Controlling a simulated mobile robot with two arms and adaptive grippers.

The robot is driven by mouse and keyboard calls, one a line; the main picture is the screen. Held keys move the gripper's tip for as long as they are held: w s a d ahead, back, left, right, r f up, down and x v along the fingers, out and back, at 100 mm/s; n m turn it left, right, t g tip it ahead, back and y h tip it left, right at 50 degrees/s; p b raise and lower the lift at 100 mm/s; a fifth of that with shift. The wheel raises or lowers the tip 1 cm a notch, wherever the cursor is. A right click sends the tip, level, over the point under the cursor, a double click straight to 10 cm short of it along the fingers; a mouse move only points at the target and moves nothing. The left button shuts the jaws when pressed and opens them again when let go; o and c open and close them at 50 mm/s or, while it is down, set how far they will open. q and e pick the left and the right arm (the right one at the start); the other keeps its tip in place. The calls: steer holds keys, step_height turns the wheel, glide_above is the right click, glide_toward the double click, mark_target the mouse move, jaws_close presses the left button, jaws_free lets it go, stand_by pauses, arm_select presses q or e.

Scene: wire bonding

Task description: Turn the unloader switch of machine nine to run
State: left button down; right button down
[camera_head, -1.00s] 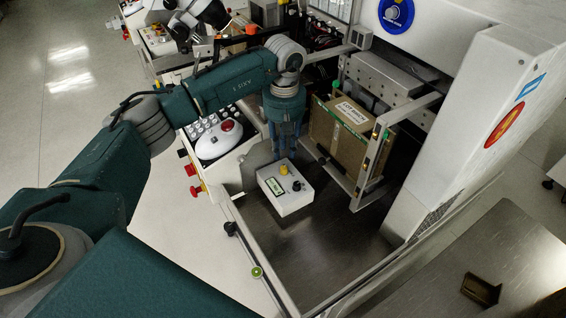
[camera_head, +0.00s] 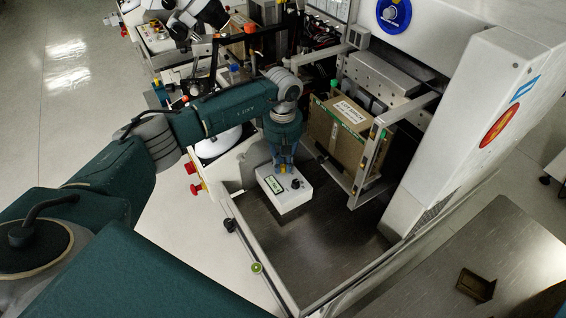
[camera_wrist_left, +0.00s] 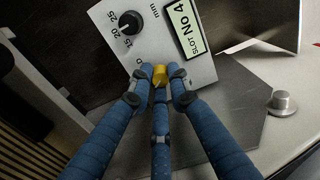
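A white control box (camera_head: 291,201) stands on the machine's dark metal deck. It carries a yellow knob, a black dial and a green label. In the left wrist view the yellow knob (camera_wrist_left: 160,75) sits between the fingertips of my left gripper (camera_wrist_left: 160,82). The three blue fingers are drawn close around it; contact is not clear. The black dial (camera_wrist_left: 129,24) and the "SLOT NO 4" label (camera_wrist_left: 186,27) are just beyond. My right gripper is out of view.
A cardboard box (camera_head: 335,137) stands in a metal frame behind and right of the control box. A white machine column (camera_head: 465,135) rises at the right. A metal rail (camera_head: 262,255) edges the deck. The deck in front of the control box is clear.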

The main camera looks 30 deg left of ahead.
mark_target(284, 166)
arm_select(q)
steer(key=shift+f+n+b, duration=0.15)
steer(key=shift+n+b, duration=0.35)
steer(key=shift+n, duration=0.2)
steer(key=shift+d+n, duration=0.1)
steer(key=shift+n, duration=0.8)
steer(key=c, duration=1.9)
jaws_free()
steer(key=shift+r, duration=0.2)
step_height(284, 166, up, 12)
